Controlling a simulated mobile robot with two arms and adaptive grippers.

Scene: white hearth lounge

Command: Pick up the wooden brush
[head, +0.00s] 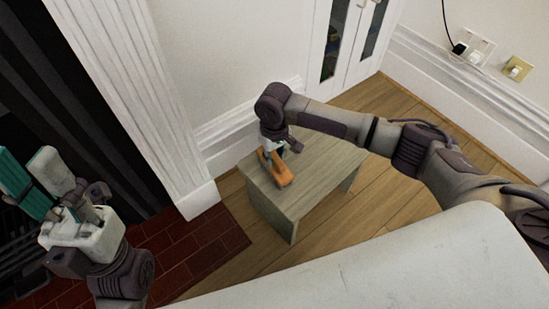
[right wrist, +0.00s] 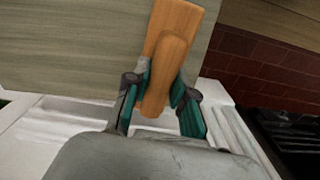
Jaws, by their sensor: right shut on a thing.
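The wooden brush (head: 284,176) is orange-brown and shows at the small grey wooden table (head: 325,172) in the head view. I cannot tell whether it touches the top. My right gripper (head: 270,150) reaches down over the table and is shut on the brush. In the right wrist view the brush (right wrist: 178,22) has a raised handle, with the teal-padded fingers of my right gripper (right wrist: 158,85) on both sides of it. The brush's underside is hidden. My left gripper (head: 35,180) is at the far left, away from the table, its teal-padded fingers apart and empty.
A white fluted pillar (head: 135,85) and the wall's baseboard (head: 235,125) stand behind and left of the table. A dark fireplace (head: 50,75) is at the left, with red brick tiles (head: 205,250) before it. Wooden floor (head: 385,200) is free right of the table.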

